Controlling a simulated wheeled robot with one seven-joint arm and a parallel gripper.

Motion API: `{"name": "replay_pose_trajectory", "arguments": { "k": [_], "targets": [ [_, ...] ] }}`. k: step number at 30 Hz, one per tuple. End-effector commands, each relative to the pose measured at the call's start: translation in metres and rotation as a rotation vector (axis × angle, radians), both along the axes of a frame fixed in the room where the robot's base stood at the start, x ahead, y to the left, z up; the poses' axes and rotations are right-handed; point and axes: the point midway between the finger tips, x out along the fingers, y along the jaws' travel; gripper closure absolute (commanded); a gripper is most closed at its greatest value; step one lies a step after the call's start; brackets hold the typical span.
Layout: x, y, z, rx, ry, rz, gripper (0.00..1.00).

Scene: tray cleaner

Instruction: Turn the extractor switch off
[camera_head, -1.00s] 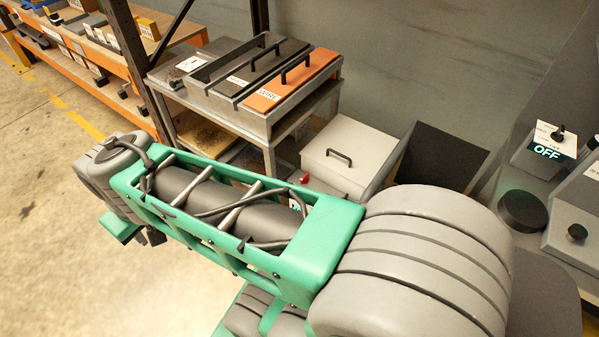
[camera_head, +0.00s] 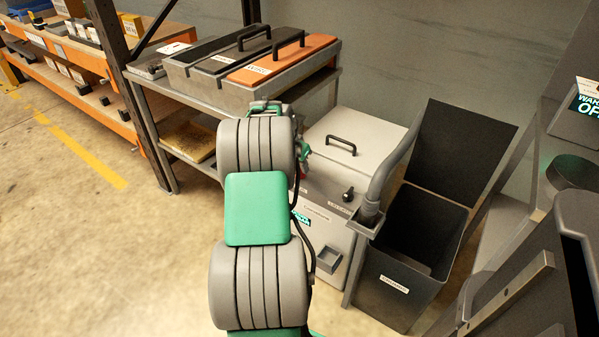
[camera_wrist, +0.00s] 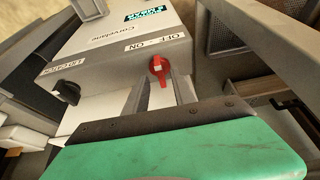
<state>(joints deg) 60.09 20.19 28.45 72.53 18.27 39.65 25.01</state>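The extractor is a pale grey box (camera_head: 345,140) with a black handle on its lid, low between the shelf and a dark bin. In the wrist view its face (camera_wrist: 115,45) carries a red switch (camera_wrist: 158,68) beside an OFF-ON label (camera_wrist: 158,44). A black knob (camera_wrist: 67,92) is on the left of that face. My gripper (camera_wrist: 161,86) is open, with its grey fingers on either side of the red switch from this viewpoint. I cannot tell whether they touch it.
A grey shelf (camera_head: 195,108) holds lidded trays, one with an orange lid (camera_head: 285,58), left of the box. A dark open bin (camera_head: 400,285) and a grey hose (camera_head: 390,165) stand right of it. A dark machine (camera_head: 520,290) fills the lower right. Floor (camera_head: 80,240) is clear at left.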

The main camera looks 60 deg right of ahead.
Motion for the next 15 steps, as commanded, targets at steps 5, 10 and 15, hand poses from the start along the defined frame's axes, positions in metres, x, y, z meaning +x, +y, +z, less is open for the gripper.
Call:
{"name": "replay_pose_trajectory", "arguments": {
  "k": [5,10,15],
  "targets": [
    [-0.0003,-0.0071,-0.0170,-0.001,-0.001,0.002,0.69],
    [0.0001,-0.0076,-0.0171,-0.002,-0.002,0.003,0.69],
    [0.0001,-0.0073,-0.0170,-0.001,-0.001,0.004,0.77]
  ]
}}
